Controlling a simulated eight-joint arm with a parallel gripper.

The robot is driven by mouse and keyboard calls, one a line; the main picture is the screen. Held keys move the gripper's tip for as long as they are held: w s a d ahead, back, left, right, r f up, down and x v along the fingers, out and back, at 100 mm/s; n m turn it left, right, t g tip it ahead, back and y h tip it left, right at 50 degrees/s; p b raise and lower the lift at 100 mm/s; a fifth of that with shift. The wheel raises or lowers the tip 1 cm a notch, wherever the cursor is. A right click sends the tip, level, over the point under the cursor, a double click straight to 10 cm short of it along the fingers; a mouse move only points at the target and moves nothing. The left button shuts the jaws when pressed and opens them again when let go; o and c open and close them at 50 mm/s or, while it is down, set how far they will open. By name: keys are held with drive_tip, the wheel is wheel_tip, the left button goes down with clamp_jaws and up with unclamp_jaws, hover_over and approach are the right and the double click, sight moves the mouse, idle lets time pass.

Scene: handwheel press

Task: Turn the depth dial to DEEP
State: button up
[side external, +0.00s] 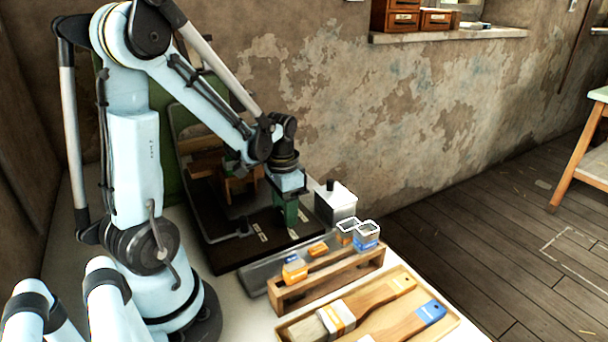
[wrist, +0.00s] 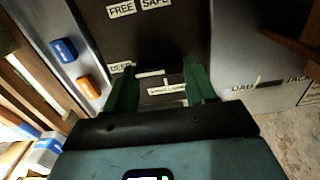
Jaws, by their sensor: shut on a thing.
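My gripper (side external: 289,213) points down at the front of the dark press base (side external: 232,255). Its green fingers (wrist: 162,88) are on either side of a dark knob, the depth dial (wrist: 158,66), and are shut on it. The knob is mostly dark against the dark panel, so its pointer direction cannot be read. A label that seems to read DEEP (wrist: 121,68) is just left of the fingers in the wrist view. A partly covered label (wrist: 167,90) lies between the fingers. In the side view the dial is hidden by my gripper.
FREE (wrist: 121,9) and SAFE (wrist: 155,4) labels are farther up the panel. A grey lidded box (side external: 336,204) stands right of the press. A wooden rack (side external: 330,280) with orange and blue items and a brush tray (side external: 447,322) are in front.

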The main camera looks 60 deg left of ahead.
drive_tip(key=o, duration=1)
drive_tip(key=shift+o, duration=0.2)
wheel_tip(320, 180, up, 12)
drive_tip(key=w+d+f+t, duration=0.1)
drive_tip(key=d+t, duration=0.6)
drive_tip(key=d, duration=0.7)
drive_tip(key=shift+d, duration=0.2)
